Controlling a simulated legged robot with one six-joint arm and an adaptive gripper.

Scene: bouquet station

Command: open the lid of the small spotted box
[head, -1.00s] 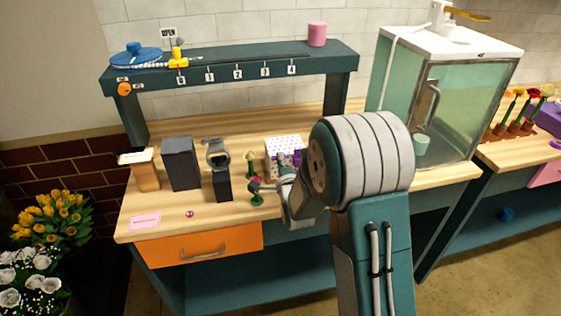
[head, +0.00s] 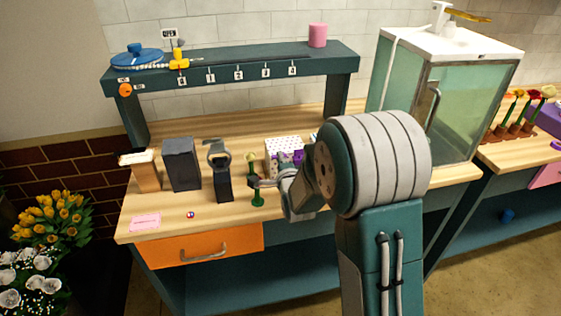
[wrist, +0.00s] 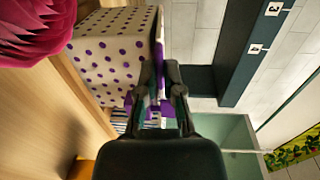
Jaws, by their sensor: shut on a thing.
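The small box, white with purple spots (head: 283,142), stands on the wooden bench and is partly hidden by my arm in the head view. In the wrist view its spotted side (wrist: 108,55) fills the upper left, with the lid's thin edge (wrist: 160,45) running along the right of it. My gripper (wrist: 160,72) is shut on the lid's edge, one finger on each side. A purple part (wrist: 163,107) shows between the fingers. Whether the lid is lifted is hard to tell.
A small green stand (head: 257,193) is close beside my wrist in the head view. A pink bloom (wrist: 40,25) is near the box in the wrist view. A dark watch stand (head: 221,175) and a dark box (head: 182,163) are to the left. A glass cabinet (head: 455,110) stands right.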

